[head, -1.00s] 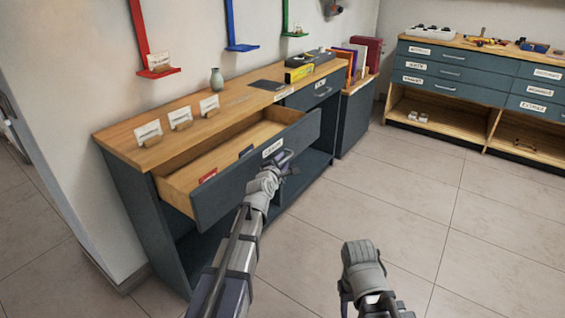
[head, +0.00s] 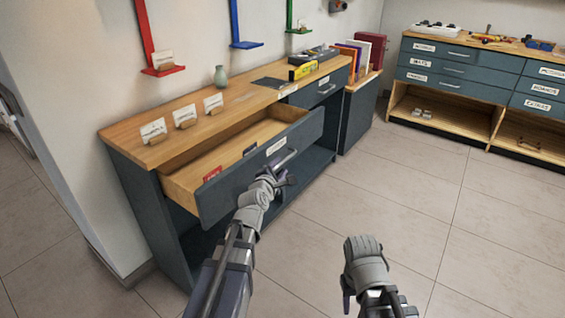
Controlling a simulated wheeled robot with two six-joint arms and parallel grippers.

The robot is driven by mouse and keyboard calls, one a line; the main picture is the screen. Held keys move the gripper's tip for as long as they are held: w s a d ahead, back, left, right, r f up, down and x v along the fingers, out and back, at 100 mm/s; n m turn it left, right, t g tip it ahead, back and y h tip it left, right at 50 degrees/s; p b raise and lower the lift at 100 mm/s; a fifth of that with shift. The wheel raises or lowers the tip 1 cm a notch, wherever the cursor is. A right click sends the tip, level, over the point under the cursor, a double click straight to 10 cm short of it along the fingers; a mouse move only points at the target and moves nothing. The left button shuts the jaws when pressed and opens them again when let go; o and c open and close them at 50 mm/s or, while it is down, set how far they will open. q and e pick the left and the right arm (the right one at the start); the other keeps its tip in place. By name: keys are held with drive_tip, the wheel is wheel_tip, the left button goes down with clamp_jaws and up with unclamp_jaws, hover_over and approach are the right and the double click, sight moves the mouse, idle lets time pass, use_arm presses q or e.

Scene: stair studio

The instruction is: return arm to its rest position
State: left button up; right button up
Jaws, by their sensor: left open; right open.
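My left arm comes in from the bottom, and its gripper (head: 284,179) is open in front of the pulled-out drawer (head: 240,184), just below and right of the drawer's bar handle (head: 286,158). The fingers look apart from the handle, though they are small and partly hidden by the wrist. My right gripper (head: 347,298) hangs low at the bottom centre-right over the floor. Its fingers are mostly hidden by its own wrist. The drawer stands open and holds a red item (head: 212,173) and a dark blue item (head: 250,149).
A second drawer cabinet (head: 460,75) stands at the back right. The tiled floor (head: 400,190) between is clear.

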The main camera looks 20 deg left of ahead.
use_arm(q)
drive_tip(key=shift+s, duration=0.1)
drive_tip(key=s+d+f+m+g+h, duration=0.2)
drive_tip(key=s+d+f+m+g, duration=0.3)
drive_tip(key=d+m, duration=0.3)
drive_tip(key=s+d+f+m+g+h, duration=0.1)
drive_tip(key=s+d+f+m+g, duration=0.2)
drive_tip(key=s+d+f+m, duration=0.4)
drive_tip(key=s+d+f+m+g+y, duration=0.15)
drive_tip(key=s+m+g, duration=0.25)
drive_tip(key=s+m, duration=0.4)
drive_tip(key=s+f+m+g+y, duration=0.35)
drive_tip(key=s+m, duration=0.25)
drive_tip(key=s, duration=0.4)
wheel_tip(320, 180, up, 34)
drive_tip(key=p, duration=3.3)
drive_tip(key=shift+w+d+f+n+h, duration=0.15)
drive_tip(key=shift+w+f+n+h, duration=0.1)
drive_tip(key=shift+w+n+h, duration=0.2)
